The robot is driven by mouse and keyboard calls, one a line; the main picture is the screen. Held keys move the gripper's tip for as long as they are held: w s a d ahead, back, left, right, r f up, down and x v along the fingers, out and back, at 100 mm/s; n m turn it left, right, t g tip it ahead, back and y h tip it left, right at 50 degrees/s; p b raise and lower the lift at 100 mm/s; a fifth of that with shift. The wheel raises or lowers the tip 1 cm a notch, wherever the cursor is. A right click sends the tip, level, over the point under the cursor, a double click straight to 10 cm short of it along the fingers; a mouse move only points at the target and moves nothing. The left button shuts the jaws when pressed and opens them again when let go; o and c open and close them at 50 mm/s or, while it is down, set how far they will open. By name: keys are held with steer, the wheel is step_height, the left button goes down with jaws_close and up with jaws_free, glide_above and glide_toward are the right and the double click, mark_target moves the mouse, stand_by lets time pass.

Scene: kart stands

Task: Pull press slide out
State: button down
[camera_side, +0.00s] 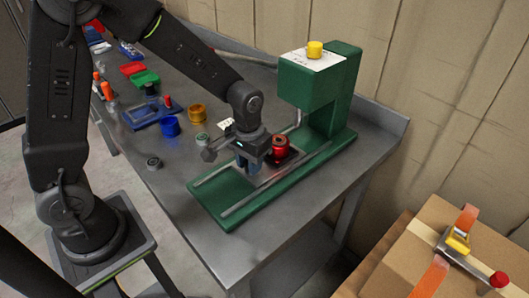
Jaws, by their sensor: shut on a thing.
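The green press (347,95) stands on the metal table, with a yellow knob (315,49) on top of its head. Its green base (216,197) reaches toward the front left and carries two pale rails (252,202). A flat grey slide (287,164) sits between the rails, in front of the press head, with a red cylindrical part (280,147) on it. My gripper (249,174) points down at the slide's near left end and is shut on it. The fingertips and the exact grip point are partly hidden.
A cardboard box (410,258) with an orange strap stands at lower right. A wall stands behind the table.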

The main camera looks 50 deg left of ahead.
steer(key=s, duration=0.8)
steer(key=shift+s, duration=0.3)
steer(key=c, duration=0.9)
jaws_free()
step_height(320, 180, up, 14)
steer(key=shift+f, duration=0.1)
